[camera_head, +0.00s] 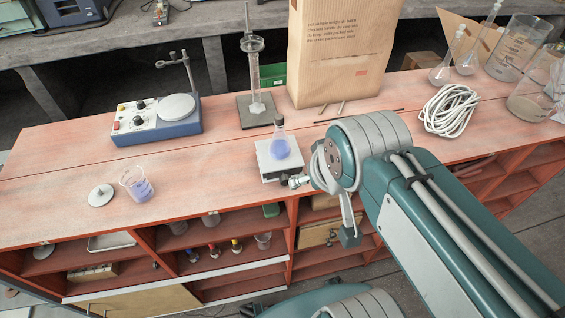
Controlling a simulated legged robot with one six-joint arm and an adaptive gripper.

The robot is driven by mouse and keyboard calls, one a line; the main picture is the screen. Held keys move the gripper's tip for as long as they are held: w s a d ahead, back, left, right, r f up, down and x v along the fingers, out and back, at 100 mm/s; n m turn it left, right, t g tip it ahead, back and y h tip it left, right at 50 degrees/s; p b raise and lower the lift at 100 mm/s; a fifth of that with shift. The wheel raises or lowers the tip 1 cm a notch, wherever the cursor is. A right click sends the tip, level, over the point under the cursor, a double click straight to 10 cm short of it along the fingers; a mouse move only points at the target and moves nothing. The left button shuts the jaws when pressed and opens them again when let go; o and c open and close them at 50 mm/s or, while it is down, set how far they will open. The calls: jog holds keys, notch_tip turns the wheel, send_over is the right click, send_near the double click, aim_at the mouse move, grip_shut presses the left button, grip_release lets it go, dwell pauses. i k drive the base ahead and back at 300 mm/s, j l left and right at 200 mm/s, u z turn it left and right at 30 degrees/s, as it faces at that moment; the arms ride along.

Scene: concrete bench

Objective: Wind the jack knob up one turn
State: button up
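The lab jack (267,172) stands near the front of the red bench, with a pale top plate. A conical flask (281,146) with blue-violet liquid and a dark stopper stands upright on it. My gripper (302,181) is at the right side of the jack, close to the small dark and metallic parts where the jack's knob (291,182) appears to be. My wrist and arm cover much of the gripper. I cannot tell whether the fingers touch the knob, or whether they are open or shut.
A stirrer hotplate (157,120), a beaker of violet liquid (136,185) and a round metal disc (101,195) are to the left. A retort stand (255,110) and paper bag (342,55) stand behind; coiled white cord (449,110) and glassware (518,48) are right.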

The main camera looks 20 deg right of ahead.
aim_at(284, 179)
jog(key=k+l+u, duration=0.15)
jog(key=l+u, duration=0.15)
jog(key=l, duration=0.15)
jog(key=k+l+u, duration=0.45)
jog(key=l+u, duration=0.15)
jog(key=l, duration=0.2)
jog(key=k, duration=1.2)
jog(key=i+z, duration=0.85)
jog(key=k, duration=0.15)
